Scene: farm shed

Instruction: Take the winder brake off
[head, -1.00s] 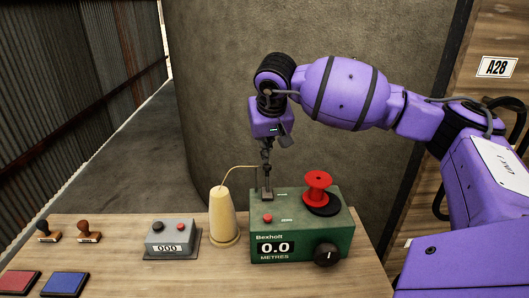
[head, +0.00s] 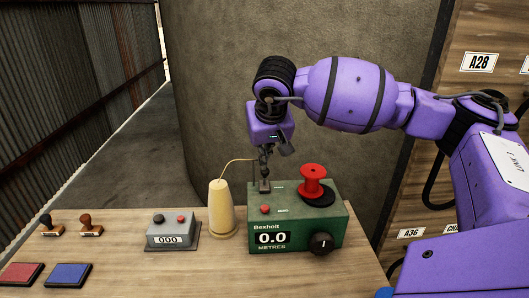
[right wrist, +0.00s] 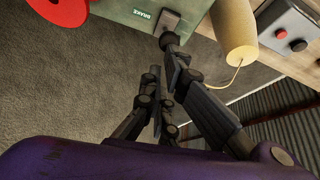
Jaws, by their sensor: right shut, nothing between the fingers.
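The green Bexholt winder (head: 300,226) stands on the table with its display reading 0.0 metres. Its brake (head: 264,187) is a small dark grey part at the back left of the top. In the right wrist view the brake (right wrist: 170,20) sits beside a BRAKE label. My right gripper (head: 264,168) is shut and empty, pointing down right above the brake. In the right wrist view the right gripper's fingers (right wrist: 168,75) reach up to the brake; whether they touch it I cannot tell. My left gripper is not in view.
A red spool (head: 313,180) stands on the winder's top right, with a black knob (head: 321,243) on its front. A cream thread cone (head: 221,208), a grey counter (head: 170,228), two stamps (head: 90,226) and ink pads (head: 68,275) are to the left. The front table is clear.

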